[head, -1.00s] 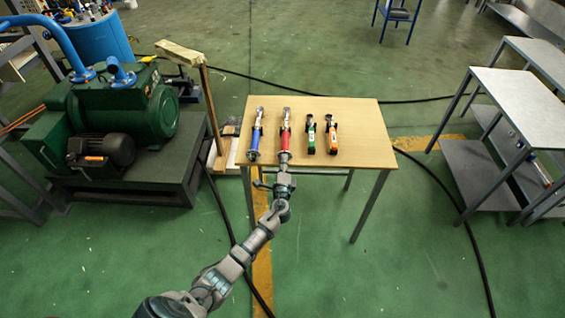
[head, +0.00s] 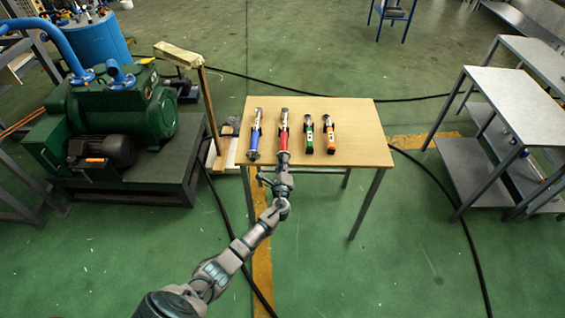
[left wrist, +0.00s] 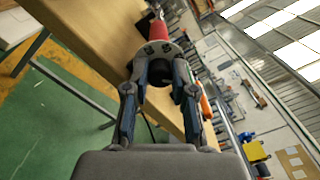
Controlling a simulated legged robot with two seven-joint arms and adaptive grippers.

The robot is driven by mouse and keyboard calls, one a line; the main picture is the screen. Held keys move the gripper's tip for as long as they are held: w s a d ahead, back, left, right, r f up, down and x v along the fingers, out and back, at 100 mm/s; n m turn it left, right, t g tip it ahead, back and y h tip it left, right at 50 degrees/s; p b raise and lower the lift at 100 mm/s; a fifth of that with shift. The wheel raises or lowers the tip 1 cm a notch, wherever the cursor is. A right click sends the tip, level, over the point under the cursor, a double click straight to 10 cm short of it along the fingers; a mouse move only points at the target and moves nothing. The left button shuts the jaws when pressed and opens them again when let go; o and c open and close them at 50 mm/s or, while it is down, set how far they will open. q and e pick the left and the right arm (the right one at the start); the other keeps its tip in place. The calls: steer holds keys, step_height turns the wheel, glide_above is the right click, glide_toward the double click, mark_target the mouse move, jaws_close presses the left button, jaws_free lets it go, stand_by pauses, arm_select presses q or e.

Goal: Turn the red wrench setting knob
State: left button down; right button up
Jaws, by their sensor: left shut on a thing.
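The red wrench (head: 283,136) lies on the wooden table between a blue wrench (head: 255,136) and a green one (head: 309,138). Its handle end points toward me, at the table's front edge. My left gripper (head: 283,163) is at that end, in line with the handle. In the left wrist view the red wrench (left wrist: 158,30) runs away from the gripper (left wrist: 161,75). The fingers are shut on the dark setting knob at its end, which they partly hide. My right gripper is not in view.
An orange-handled wrench (head: 329,137) lies right of the green one. The wooden table (head: 363,125) has free room on its right side. A green pump (head: 120,110) stands at left, and grey metal shelving (head: 510,85) at right.

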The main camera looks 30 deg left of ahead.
arm_select(q)
steer(key=shift+s+d+f, duration=0.1)
steer(key=shift+f, duration=0.45)
steer(key=c, duration=1)
jaws_free()
steer(key=shift+o, duration=0.2)
steer(key=shift+r, duration=0.55)
